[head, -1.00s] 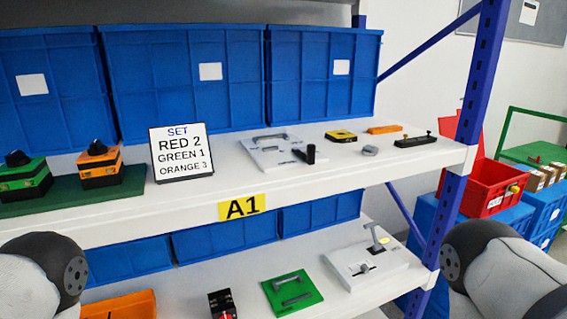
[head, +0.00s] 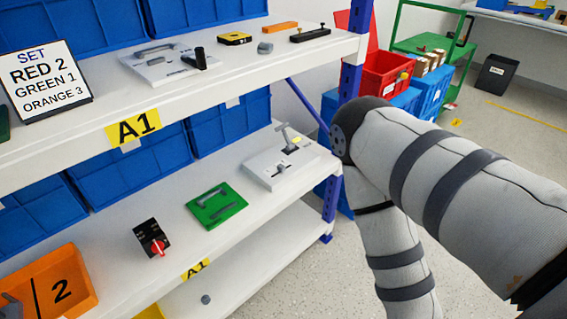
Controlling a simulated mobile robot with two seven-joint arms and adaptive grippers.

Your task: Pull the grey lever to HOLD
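A grey T-shaped lever (head: 283,137) stands up from a white box (head: 262,172) on the lower shelf. It sits near the right end of the shelf, beside a small yellow mark. Labels on the box are too small to read. A second white plate (head: 150,72) with a grey handle and a black lever (head: 200,58) lies on the upper shelf. My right arm crosses the right side of the view, with its elbow near the shelf's right post; its gripper is out of view.
A green plate with grey handles (head: 217,206), a black block with a red knob (head: 152,240) and an orange bin (head: 75,282) share the lower shelf. A blue post (head: 354,55) bounds the right end. A sign (head: 42,82) stands on the upper shelf. Open floor lies right.

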